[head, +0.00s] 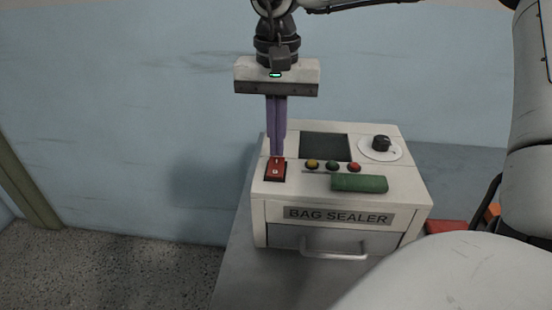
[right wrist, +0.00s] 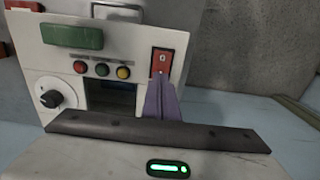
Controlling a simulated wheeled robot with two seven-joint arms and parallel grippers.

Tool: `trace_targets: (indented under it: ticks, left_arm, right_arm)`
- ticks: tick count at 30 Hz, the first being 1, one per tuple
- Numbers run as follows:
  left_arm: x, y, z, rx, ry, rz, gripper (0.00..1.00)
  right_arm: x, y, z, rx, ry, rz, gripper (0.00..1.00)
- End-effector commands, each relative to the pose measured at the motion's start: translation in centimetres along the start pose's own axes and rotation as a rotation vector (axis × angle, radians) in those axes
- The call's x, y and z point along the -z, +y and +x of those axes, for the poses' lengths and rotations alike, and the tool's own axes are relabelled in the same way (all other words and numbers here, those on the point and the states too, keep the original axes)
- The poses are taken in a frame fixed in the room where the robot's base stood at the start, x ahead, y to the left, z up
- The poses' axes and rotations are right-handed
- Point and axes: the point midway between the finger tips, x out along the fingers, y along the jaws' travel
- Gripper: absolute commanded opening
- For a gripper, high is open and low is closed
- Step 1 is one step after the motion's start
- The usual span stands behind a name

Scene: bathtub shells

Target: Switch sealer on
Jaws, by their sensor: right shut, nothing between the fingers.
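The bag sealer (head: 270,207) is a cream box with a drawer handle, standing on a grey surface. Its red rocker switch (head: 275,170) sits at the left of the top panel and also shows in the right wrist view (right wrist: 162,61). My right gripper (head: 277,154) points down with its purple fingers shut and empty. The fingertips are at the far end of the switch; I cannot tell whether they touch it. In the right wrist view the fingertips (right wrist: 161,75) cover the switch's lower part. My left gripper is not in view.
The sealer's top also has a dark window (head: 325,147), yellow, green and red buttons (head: 333,166), a green bar (head: 359,183) and a black knob (head: 381,143). A blue wall (head: 130,100) stands behind. Orange and red items (head: 446,227) lie to the right.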

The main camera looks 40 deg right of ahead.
Motion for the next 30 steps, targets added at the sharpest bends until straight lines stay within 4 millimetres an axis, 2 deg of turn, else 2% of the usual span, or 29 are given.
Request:
trace_targets:
  ticks: [30]
  left_arm:
    - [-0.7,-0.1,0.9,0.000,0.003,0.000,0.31]
  right_arm:
    - [0.0,0.0,1.6,-0.001,-0.001,0.000,0.00]
